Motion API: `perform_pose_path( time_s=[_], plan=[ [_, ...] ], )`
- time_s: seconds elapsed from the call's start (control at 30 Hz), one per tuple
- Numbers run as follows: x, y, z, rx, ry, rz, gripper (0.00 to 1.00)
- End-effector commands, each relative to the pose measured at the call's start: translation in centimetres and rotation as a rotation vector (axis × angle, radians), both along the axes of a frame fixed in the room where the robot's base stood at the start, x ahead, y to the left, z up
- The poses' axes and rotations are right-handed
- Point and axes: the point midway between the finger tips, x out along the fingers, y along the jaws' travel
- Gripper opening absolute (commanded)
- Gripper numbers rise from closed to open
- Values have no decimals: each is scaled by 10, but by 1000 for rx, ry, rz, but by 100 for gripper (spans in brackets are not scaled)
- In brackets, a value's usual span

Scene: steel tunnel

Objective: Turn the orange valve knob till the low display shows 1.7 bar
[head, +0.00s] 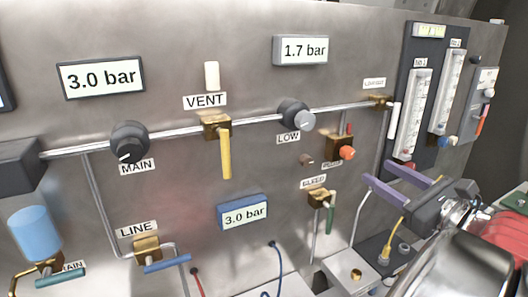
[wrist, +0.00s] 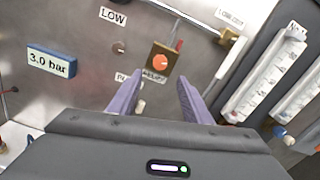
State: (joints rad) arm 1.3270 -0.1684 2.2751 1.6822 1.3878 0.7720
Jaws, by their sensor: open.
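The orange valve knob (head: 347,153) sits on a brass block on the steel panel. It also shows in the wrist view (wrist: 161,60), just beyond and between my fingertips. My gripper (head: 376,172) is open and empty, its purple fingers in front of the panel, to the lower right of the knob in the head view. In the wrist view my gripper (wrist: 159,80) appears apart from the knob. The grey display (head: 305,49) above the LOW label reads 1.7 bar. The black and grey LOW knob (head: 295,115) is below that display.
A blue-framed display (head: 243,213) reads 3.0 bar, as does the MAIN display (head: 101,77). A green-handled BLEED valve (head: 322,199) is below the orange knob. Flow tubes (head: 418,110) stand to the right. A yellow VENT lever (head: 225,152) hangs left.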

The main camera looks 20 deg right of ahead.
Motion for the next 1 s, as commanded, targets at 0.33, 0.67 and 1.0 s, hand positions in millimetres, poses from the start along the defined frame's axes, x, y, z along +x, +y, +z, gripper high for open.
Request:
perform_pose_path(
  time_s=[0.33,0.67,1.0],
  plan=[
    [39,2,0,1,1,2,45],
    [77,3,-1,1,1,2,45],
    [102,2,0,1,1,-2,45]
  ],
)
